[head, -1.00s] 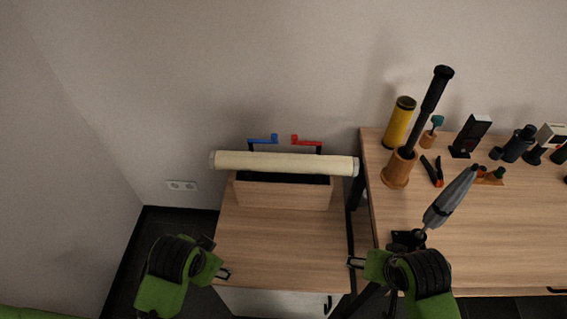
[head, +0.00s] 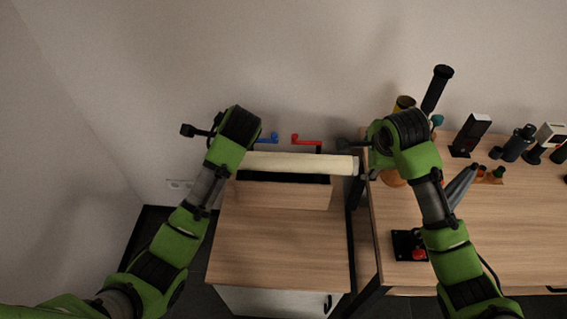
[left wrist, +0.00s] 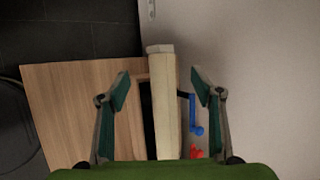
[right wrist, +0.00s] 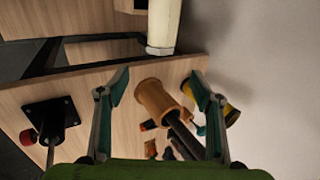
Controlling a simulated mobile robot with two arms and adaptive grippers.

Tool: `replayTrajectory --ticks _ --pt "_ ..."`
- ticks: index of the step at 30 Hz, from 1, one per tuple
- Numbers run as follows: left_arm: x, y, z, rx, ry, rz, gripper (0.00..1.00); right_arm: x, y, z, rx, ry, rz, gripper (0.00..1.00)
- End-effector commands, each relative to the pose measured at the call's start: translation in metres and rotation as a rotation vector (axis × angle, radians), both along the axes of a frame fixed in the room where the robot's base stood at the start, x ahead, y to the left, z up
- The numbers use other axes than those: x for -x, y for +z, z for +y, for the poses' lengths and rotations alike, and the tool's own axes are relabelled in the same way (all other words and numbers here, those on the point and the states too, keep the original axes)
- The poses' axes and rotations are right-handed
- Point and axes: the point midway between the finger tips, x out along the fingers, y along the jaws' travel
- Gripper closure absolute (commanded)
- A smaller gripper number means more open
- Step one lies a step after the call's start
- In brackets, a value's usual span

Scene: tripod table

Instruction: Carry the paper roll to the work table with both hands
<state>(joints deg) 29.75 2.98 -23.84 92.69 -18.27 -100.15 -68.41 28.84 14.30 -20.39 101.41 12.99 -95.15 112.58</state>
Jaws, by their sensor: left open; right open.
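The cream paper roll (head: 300,163) lies level across a wooden box on the small cabinet. My left gripper is above its left end, fingers hidden in the head view. In the left wrist view the open left gripper (left wrist: 161,82) has the roll (left wrist: 165,110) below, lined up between its fingers; contact cannot be told. In the right wrist view my open right gripper (right wrist: 161,86) is past the roll's right end (right wrist: 163,30), above a brown cup (right wrist: 156,98), and holds nothing. The work table (head: 510,240) is to the right.
Blue (head: 268,137) and red (head: 306,141) handles stand behind the roll. A yellow cylinder (head: 404,102), a black device (head: 470,135) and several tools crowd the table's back. A red-button box (head: 412,246) sits near its left edge. The front right of the table is clear.

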Motion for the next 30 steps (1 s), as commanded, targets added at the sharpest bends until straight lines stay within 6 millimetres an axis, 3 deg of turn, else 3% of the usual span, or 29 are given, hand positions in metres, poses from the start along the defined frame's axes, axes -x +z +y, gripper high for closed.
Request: replayTrajectory --ticks 8,24,30 --pt "-0.003 -0.007 0.003 0.002 0.003 0.001 0.40 -0.003 -0.007 0.000 0.001 0.002 0.002 0.40" --pt "-0.048 -0.084 0.041 0.002 0.004 0.001 0.40 -0.051 -0.091 0.000 0.002 0.001 0.003 0.40" --pt "-0.059 -0.103 0.049 0.003 0.003 -0.001 0.40 -0.064 -0.111 0.000 0.001 0.002 0.001 0.40"
